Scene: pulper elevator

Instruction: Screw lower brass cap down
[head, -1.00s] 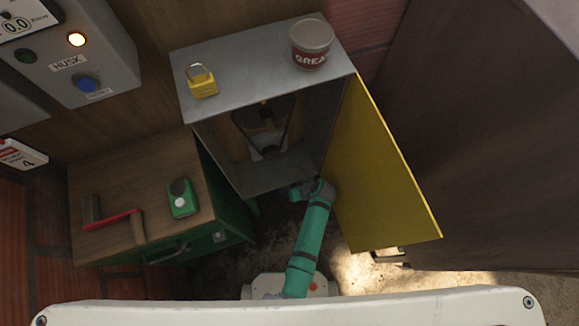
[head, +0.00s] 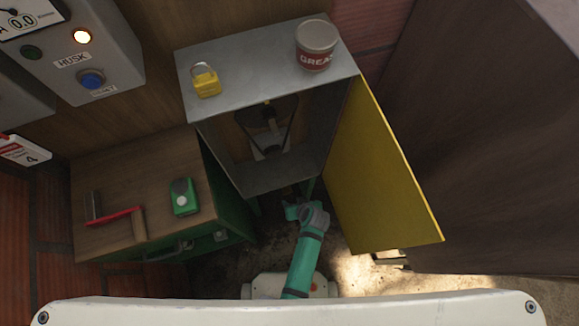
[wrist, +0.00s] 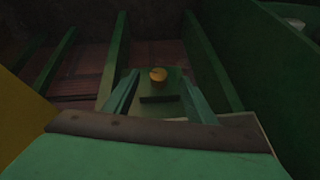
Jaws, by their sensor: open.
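My gripper (wrist: 159,80) is open, with one green finger on each side of the cap. No contact between the fingers and the cap shows, and how far the cap lies beyond the fingertips is hard to tell. In the head view my green arm reaches down below the front of the open grey cabinet (head: 262,180). The fingers and the cap are not visible there.
The yellow cabinet door (head: 380,165) stands open right of my arm; a yellow surface also shows at left in the wrist view. A wooden-topped bench (head: 140,180) stands left. Green bars (wrist: 205,55) flank the cap. A grease tin (head: 316,45) and yellow padlock (head: 205,80) top the cabinet.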

